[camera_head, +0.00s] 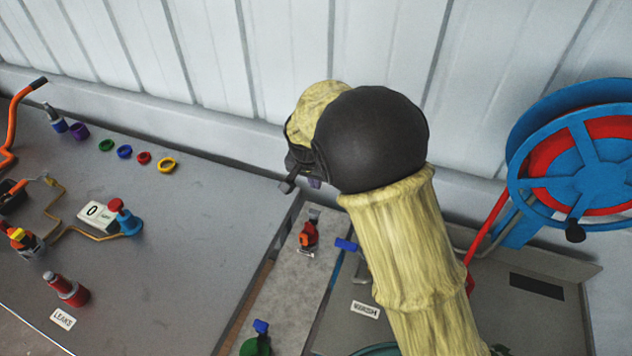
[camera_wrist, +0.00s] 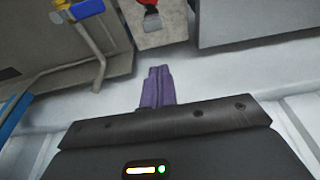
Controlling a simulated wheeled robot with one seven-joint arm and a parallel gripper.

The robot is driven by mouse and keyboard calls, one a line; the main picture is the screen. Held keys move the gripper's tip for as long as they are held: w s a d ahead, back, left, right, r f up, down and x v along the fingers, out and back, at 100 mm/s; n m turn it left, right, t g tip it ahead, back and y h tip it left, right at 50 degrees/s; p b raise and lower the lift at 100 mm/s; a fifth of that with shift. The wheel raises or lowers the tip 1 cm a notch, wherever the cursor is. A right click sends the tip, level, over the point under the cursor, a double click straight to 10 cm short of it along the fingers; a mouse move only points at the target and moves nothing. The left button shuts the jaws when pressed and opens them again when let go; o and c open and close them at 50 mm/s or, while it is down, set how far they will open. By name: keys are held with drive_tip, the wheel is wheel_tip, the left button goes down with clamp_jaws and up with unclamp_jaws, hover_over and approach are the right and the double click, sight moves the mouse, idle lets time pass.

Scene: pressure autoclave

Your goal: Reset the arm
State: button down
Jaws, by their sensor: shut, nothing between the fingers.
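My arm, in a pale yellow sleeve with a black rounded joint, rises through the middle of the head view. My gripper shows in the wrist view as purple fingers (camera_wrist: 157,88), closed together and empty. In the head view only a small purple bit of the gripper (camera_head: 314,183) shows below the black joint; the rest is hidden behind the arm. The fingers hang over the area near the wall and touch nothing that I can see.
A blue and red wheel (camera_head: 585,170) stands at the right. A red-and-black fitting (camera_head: 309,235) stands on the middle strip. White panelled wall lies behind.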

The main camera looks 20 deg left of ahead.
drive_tip(key=s+d+r, duration=0.1)
drive_tip(key=d+r, duration=0.1)
drive_tip(key=d, duration=0.9)
drive_tip(key=s+d+r, duration=0.1)
drive_tip(key=d+r, duration=0.1)
drive_tip(key=d, duration=0.9)
drive_tip(key=s+d, duration=1.1)
drive_tip(key=d, duration=0.3)
drive_tip(key=shift+s+r, duration=0.15)
drive_tip(key=shift+r, duration=0.15)
